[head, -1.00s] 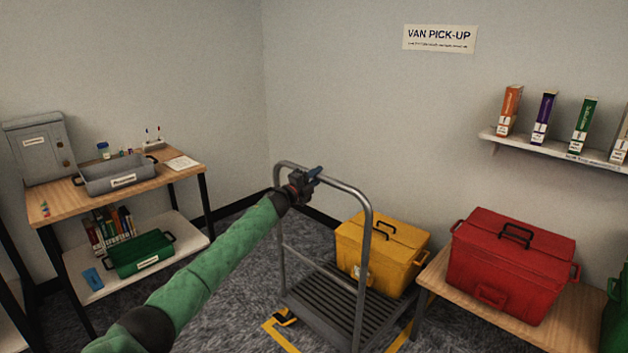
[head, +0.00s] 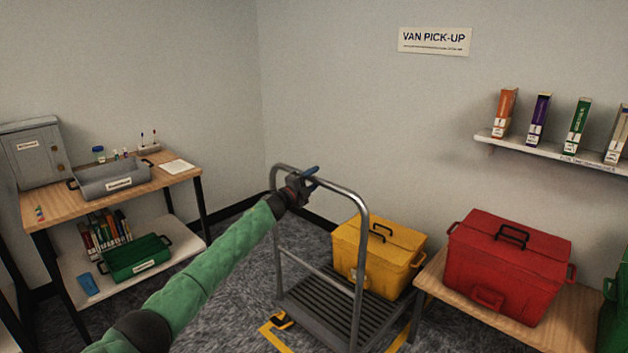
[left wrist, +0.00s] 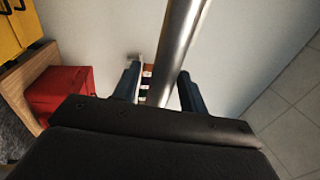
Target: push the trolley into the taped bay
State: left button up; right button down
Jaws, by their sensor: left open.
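The trolley (head: 338,308) has a dark ribbed deck and a tall grey tube handle (head: 350,197). A yellow lidded box (head: 365,262) stands on its far end. Yellow tape (head: 272,335) of the bay shows on the floor around the trolley's near end and right side; the rest is hidden. My left gripper (head: 312,178) is at the top bar of the handle. In the left wrist view the handle bar (left wrist: 182,50) runs between its two open fingers. Whether they touch the bar I cannot tell. My right gripper is out of view.
A low wooden table (head: 428,284) with a red box (head: 508,262) stands close to the trolley's right. A wooden bench (head: 100,203) with bins stands at left. A wall shelf (head: 560,155) holds several upright boxes. Grey carpet is free between bench and trolley.

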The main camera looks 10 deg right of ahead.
pick_arm(q)
jog(key=v, duration=0.7)
jog(key=shift+s, duration=0.2)
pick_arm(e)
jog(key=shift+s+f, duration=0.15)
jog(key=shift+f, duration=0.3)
pick_arm(q)
jog(key=shift+a+f, duration=0.1)
jog(key=shift+f, duration=0.05)
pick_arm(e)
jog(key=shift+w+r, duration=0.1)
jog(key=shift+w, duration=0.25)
